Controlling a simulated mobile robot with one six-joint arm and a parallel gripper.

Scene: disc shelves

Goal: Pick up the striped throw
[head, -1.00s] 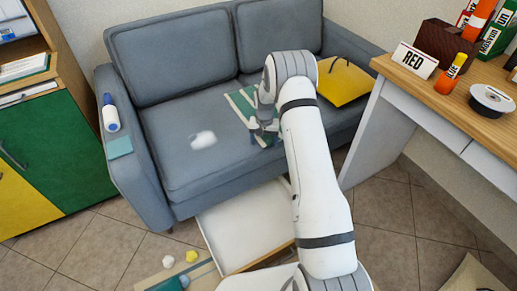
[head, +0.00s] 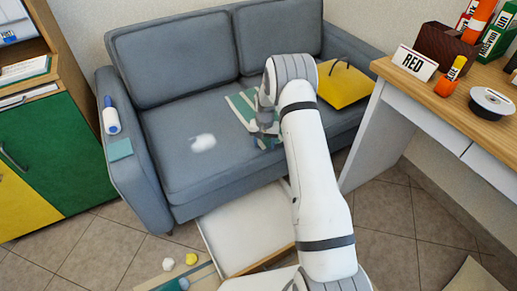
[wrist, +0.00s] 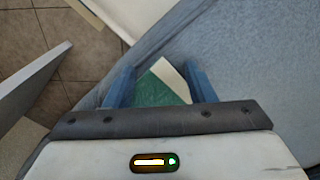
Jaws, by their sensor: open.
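The striped throw (head: 240,104), green and pale, lies on the seat of the grey sofa (head: 180,165), partly hidden behind my arm and gripper. My gripper (head: 262,140) is low over the throw's front part, with its jaws apart. In the wrist view, green cloth with a pale stripe, part of the throw (wrist: 160,88), shows between the two blue fingers of my gripper (wrist: 162,90). I cannot tell whether the fingers touch the cloth.
A yellow folder-like item (head: 343,84) lies right of my arm on the sofa. A white lump (head: 203,143) lies on the seat to the left. A desk (head: 440,100) stands close on the right. A white open drawer or tray (head: 245,228) is below the sofa front.

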